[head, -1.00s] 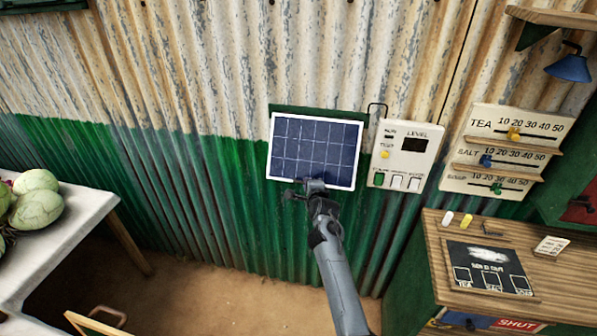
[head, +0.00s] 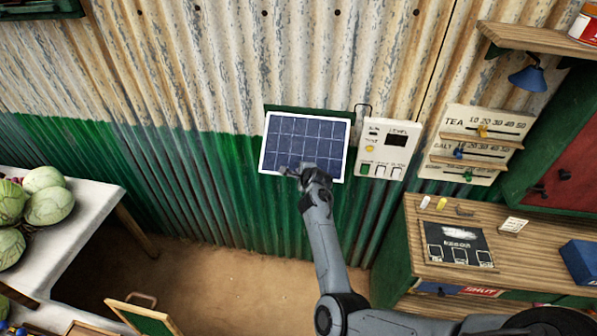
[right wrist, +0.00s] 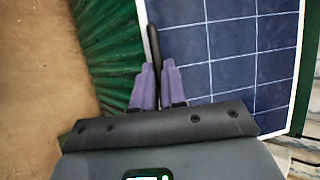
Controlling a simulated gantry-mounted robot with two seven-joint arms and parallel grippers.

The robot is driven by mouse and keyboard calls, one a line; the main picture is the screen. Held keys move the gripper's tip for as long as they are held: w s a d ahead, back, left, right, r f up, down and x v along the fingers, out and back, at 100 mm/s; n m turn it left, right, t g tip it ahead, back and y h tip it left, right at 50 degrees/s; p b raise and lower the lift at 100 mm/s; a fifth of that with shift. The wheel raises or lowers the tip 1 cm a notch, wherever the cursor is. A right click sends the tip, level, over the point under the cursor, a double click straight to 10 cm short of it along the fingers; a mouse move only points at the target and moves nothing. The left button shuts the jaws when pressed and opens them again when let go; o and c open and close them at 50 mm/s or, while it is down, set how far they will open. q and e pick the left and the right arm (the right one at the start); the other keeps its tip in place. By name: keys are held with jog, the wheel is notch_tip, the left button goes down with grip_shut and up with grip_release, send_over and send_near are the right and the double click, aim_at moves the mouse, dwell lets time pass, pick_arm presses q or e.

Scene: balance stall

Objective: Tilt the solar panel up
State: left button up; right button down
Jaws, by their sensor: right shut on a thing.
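The solar panel (head: 305,140), dark blue with a white frame, is mounted on the corrugated wall in front of a green backing strip. My right gripper (head: 295,172) is at the panel's lower edge and covers part of it. In the right wrist view the panel (right wrist: 240,45) fills the right side. There my right gripper's purple fingers (right wrist: 155,85) are shut on a thin dark handle (right wrist: 153,45) beside the panel's white frame. How far the panel leans from the wall is hard to tell. My left gripper is not in view.
A control box (head: 388,150) with a dark display is right of the panel. A slider board (head: 475,143) hangs farther right, above a wooden counter (head: 410,235). A white table (head: 75,225) with cabbages (head: 50,206) is at left. The floor (head: 215,275) below the panel is clear.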

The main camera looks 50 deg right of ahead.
jog(key=shift+w+r, duration=0.15)
jog(key=shift+r, duration=0.3)
jog(key=c, duration=1.6)
grip_release()
jog(key=o, duration=0.4)
jog(key=shift+a+f, duration=0.15)
jog(key=shift+s+f, duration=0.1)
jog(key=shift+s, duration=0.1)
jog(key=v, duration=1.1)
